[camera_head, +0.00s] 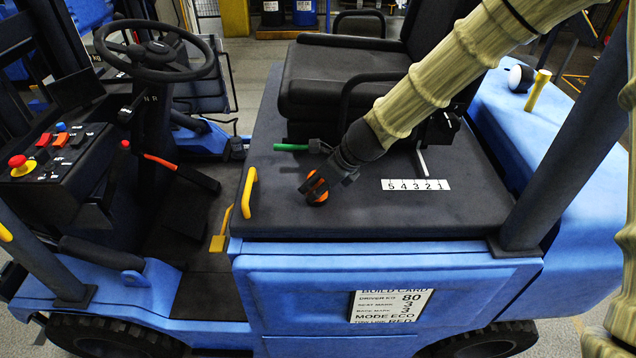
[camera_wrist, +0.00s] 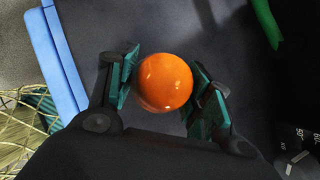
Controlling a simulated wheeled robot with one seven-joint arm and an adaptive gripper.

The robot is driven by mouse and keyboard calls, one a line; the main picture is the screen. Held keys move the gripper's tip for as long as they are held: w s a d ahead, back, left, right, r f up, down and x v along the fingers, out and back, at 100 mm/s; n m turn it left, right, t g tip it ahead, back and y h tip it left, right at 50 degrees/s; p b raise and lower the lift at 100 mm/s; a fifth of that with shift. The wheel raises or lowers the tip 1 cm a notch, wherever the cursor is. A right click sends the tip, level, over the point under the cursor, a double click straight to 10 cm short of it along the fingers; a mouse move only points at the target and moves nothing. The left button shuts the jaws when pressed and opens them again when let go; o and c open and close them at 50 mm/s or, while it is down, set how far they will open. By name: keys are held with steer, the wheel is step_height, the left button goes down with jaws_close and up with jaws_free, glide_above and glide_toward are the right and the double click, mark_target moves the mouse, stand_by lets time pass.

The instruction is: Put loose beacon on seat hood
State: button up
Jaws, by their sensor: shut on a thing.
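The beacon is a glossy orange dome (camera_wrist: 164,82), seen between the two dark green-padded fingers of my gripper (camera_wrist: 165,88) in the wrist view. My gripper (camera_head: 330,184) is shut on it. In the head view the orange beacon (camera_head: 317,196) with its dark part is at the seat hood (camera_head: 330,222), the dark flat deck in front of the seat. The beacon is low over or touching the hood, near its front left part; I cannot tell which. The fingers hide part of the beacon.
The black seat (camera_head: 345,75) stands behind. A green-handled lever (camera_head: 291,147), a yellow grab handle (camera_head: 249,193) and a white number strip 54321 (camera_head: 415,185) are near. The steering wheel (camera_head: 155,52) is at left. A white-and-dark ball (camera_head: 520,78) and yellow post (camera_head: 538,90) stand on the rear body.

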steer(key=shift+f, duration=0.1)
steer(key=o, duration=1.1)
steer(key=shift+d+r, duration=0.1)
steer(key=shift+r, duration=0.1)
steer(key=shift+b+v, duration=0.5)
steer(key=shift+v, duration=5.45)
steer(key=shift+s, duration=0.1)
